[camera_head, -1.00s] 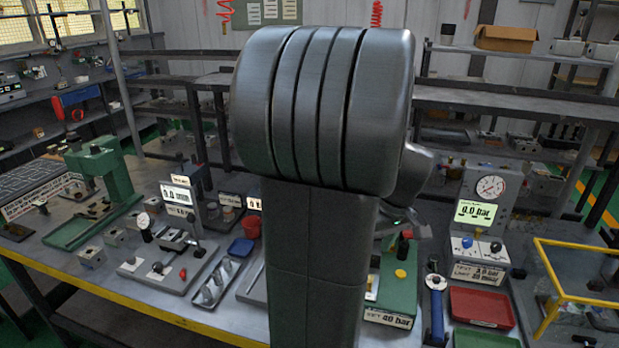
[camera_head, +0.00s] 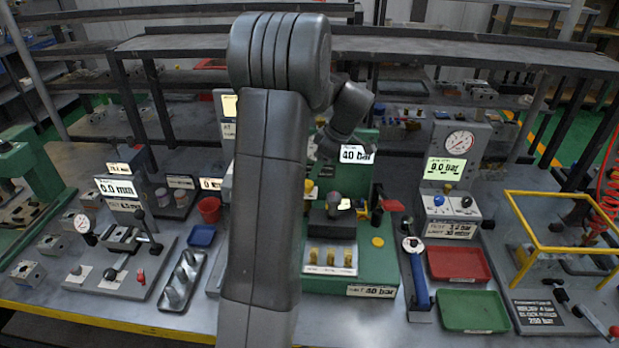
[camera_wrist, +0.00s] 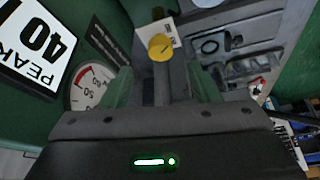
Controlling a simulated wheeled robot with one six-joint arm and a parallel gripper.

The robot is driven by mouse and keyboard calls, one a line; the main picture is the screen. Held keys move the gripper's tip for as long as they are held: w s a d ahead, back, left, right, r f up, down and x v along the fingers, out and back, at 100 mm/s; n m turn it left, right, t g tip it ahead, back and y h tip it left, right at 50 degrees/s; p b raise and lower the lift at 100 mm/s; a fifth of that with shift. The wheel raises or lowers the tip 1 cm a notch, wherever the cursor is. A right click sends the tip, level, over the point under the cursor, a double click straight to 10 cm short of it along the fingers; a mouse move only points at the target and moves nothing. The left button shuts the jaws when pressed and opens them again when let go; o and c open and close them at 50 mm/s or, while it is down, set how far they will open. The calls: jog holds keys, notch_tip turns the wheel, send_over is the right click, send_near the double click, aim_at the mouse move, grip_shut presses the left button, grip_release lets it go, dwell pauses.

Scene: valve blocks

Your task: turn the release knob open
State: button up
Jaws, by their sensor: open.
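The green test station (camera_head: 390,262) stands at the middle of the bench, with a display reading 40 bar (camera_head: 357,154). My gripper (camera_head: 330,148) hangs over its upper part, partly hidden by my arm. In the wrist view my gripper (camera_wrist: 163,88) is open, and its fingers point toward a round yellow knob (camera_wrist: 160,47), apart from it. A white tag is beside that knob. The station also has a yellow round button (camera_head: 378,241) at its right and a red handle (camera_head: 391,205). I cannot tell for certain which is the release knob.
A pressure gauge (camera_wrist: 92,86) and peak display (camera_wrist: 35,45) are close at left in the wrist view. A torque tool (camera_head: 415,275), red tray (camera_head: 459,264) and green tray (camera_head: 472,310) lie right of the station. A yellow frame (camera_head: 512,205) stands further right.

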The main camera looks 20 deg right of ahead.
jog(key=p+x, duration=0.1)
jog(key=x, duration=0.6)
jog(key=c, duration=1)
